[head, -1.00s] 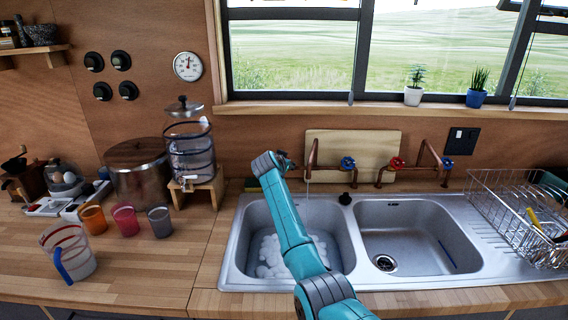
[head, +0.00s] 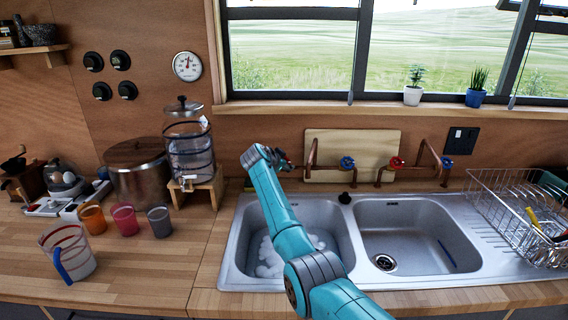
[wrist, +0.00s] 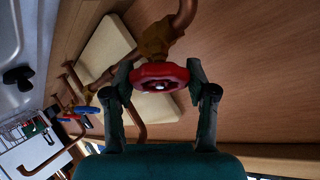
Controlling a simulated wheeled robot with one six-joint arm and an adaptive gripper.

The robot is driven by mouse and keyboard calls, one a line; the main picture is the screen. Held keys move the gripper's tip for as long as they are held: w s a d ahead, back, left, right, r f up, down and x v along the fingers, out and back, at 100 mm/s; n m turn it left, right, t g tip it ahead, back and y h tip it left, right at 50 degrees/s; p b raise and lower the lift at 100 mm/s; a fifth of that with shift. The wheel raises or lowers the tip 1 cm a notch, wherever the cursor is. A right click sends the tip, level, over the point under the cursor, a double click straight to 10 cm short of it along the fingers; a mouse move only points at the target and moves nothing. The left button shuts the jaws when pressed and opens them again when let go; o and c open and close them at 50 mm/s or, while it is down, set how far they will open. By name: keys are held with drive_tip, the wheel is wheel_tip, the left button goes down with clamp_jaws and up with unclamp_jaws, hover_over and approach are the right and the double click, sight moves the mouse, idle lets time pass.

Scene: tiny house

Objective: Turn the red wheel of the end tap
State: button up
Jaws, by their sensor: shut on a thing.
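The red wheel (wrist: 160,74) of the end tap sits on a brass valve body on a copper pipe. In the wrist view it lies between the two fingers of my gripper (wrist: 160,92), one finger on each side of its rim. My gripper is shut on it. In the head view my gripper (head: 281,162) is at the left end of the copper taps, above the left basin's back edge. Only a little of the red wheel (head: 284,166) shows there, with my arm in front.
Two blue wheels (head: 347,162) (head: 448,163) and another red wheel (head: 396,163) are farther right. The double sink (head: 410,208) lies below, with white foam in its left basin. A drink dispenser (head: 190,150) stands left of my arm; a dish rack (head: 490,205) stands right.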

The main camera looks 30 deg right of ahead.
drive_tip(key=shift+f, duration=0.1)
drive_tip(key=o, duration=1.2)
drive_tip(key=v, duration=1.2)
